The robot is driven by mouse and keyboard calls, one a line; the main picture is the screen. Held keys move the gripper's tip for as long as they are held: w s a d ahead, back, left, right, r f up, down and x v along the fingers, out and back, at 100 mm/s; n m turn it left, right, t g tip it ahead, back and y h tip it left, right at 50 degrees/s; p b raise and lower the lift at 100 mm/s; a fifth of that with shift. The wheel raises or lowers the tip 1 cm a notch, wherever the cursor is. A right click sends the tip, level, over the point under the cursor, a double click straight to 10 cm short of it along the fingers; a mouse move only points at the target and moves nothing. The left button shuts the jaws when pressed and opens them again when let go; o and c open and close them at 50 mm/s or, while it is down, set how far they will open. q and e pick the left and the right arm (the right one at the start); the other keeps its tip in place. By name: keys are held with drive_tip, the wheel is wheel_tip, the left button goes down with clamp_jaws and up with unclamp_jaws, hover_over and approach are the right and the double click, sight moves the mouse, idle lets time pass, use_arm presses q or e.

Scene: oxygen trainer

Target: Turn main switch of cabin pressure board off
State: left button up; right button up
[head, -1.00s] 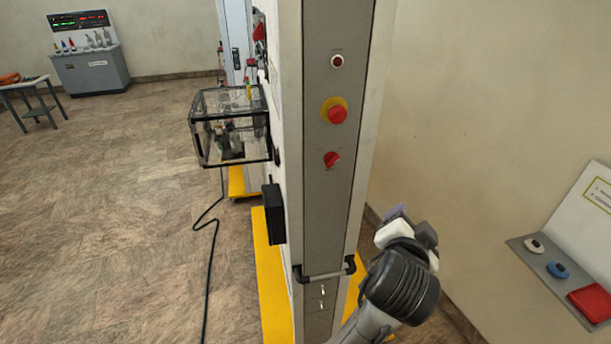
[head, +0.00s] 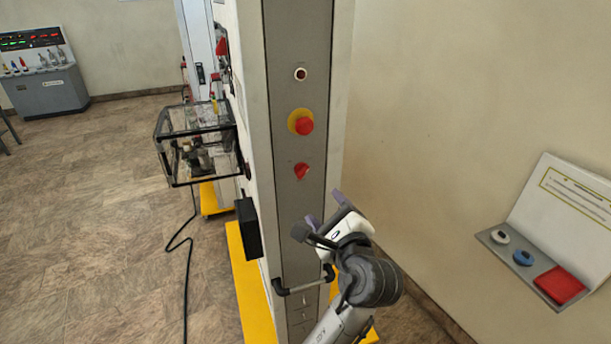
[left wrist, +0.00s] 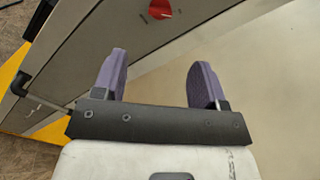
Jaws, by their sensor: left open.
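The tall grey panel (head: 296,212) of the board stands upright in the middle of the head view. It carries a small dark red indicator (head: 300,74) at the top, a red mushroom button on a yellow ring (head: 305,126) below it, and a red rotary switch (head: 301,171) lowest. The rotary switch also shows at the top of the left wrist view (left wrist: 160,9). My left gripper (head: 325,207) is open and empty, below and to the right of the rotary switch and apart from it. Its two purple fingers (left wrist: 157,82) point toward the panel. My right gripper is not in view.
A clear box (head: 197,140) juts out at left, with a black box (head: 248,228) below. A wall shelf (head: 490,237) with buttons stands at right. Floor at left is mostly clear.

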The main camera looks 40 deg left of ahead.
sight(304, 174)
use_arm(q)
drive_tip(key=p+x, duration=0.2)
drive_tip(key=x, duration=1)
drive_tip(key=shift+w+a, duration=0.1)
drive_tip(key=shift+a, duration=0.15)
drive_tip(key=shift+c, duration=0.2)
drive_tip(key=c, duration=0.9)
